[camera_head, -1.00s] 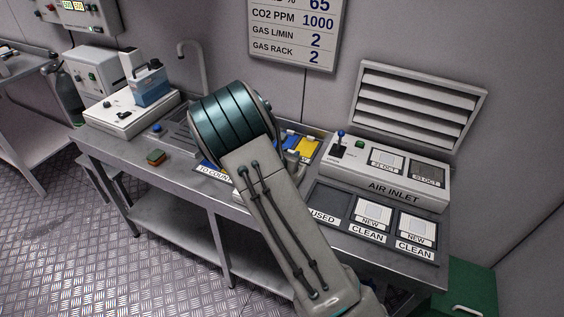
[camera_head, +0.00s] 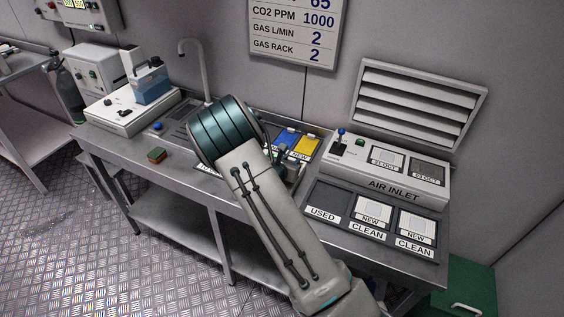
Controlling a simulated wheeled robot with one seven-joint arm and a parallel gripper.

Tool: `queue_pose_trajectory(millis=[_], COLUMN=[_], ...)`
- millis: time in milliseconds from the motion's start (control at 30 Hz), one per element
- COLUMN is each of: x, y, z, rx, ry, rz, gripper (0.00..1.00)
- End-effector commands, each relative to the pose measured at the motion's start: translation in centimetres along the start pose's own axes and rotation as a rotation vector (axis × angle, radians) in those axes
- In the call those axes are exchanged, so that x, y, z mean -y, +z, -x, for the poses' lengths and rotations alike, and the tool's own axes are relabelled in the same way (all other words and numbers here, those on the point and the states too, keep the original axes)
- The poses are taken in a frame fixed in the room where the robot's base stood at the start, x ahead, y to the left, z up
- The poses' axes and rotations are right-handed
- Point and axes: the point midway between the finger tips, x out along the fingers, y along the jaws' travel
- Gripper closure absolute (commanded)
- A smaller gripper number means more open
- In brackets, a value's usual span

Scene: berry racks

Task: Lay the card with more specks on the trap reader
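A blue card (camera_head: 285,138) and a yellow card (camera_head: 305,146) lie side by side at the back of the metal bench, right of my arm's big teal joint. Specks on them are too small to make out. My gripper (camera_head: 288,172) is mostly hidden behind my own arm, low over the bench just in front of these cards; its fingers cannot be made out. A label on the bench front is mostly covered by my arm.
Right are the air inlet box (camera_head: 391,186), an empty USED recess (camera_head: 329,198) and two CLEAN recesses holding pale NEW pads.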

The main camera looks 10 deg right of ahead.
Motion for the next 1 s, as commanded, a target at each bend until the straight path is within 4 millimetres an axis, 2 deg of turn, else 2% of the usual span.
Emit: queue_pose_trajectory(millis=[33, 67, 500, 1000], x=[0.0, 0.0, -0.1, 0.0], y=[0.1, 0.1, 0.6, 0.4], z=[0.0, 0.0, 0.6, 10.4], rx=[0.000, 0.000, -0.001, -0.001], ry=[0.000, 0.000, 0.002, 0.002], rz=[0.000, 0.000, 0.000, -0.002], gripper=[0.55, 0.50, 0.50, 0.50])
